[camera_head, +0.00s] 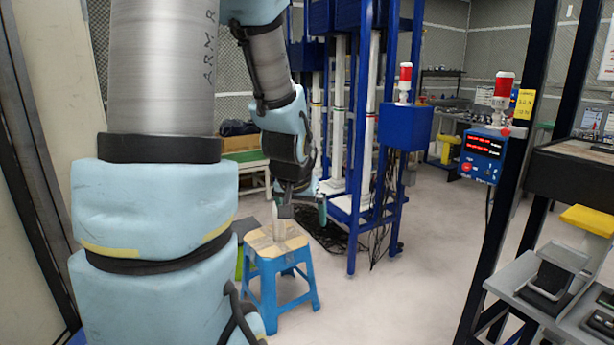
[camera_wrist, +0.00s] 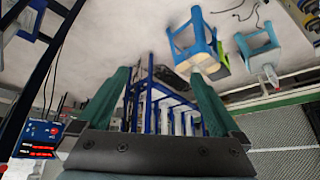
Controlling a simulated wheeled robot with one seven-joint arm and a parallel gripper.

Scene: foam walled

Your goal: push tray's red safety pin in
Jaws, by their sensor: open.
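My gripper (camera_head: 302,205) hangs in the middle of the head view, above and in front of a blue stool. In the wrist view my gripper (camera_wrist: 157,95) shows two green fingers spread wide apart, with nothing held between them. A grey tray-like holder (camera_head: 505,283) with dark blocks on it sits at the lower right of the head view, well apart from my gripper. I cannot make out a red safety pin on it. The wrist view looks tilted and does not show the holder clearly.
The blue stool (camera_head: 268,290) with a tan top stands below my gripper. A blue frame (camera_head: 353,210) with white columns is behind. A control box (camera_head: 482,155) with red displays is on a dark post at right. Grey floor (camera_head: 410,290) is open between.

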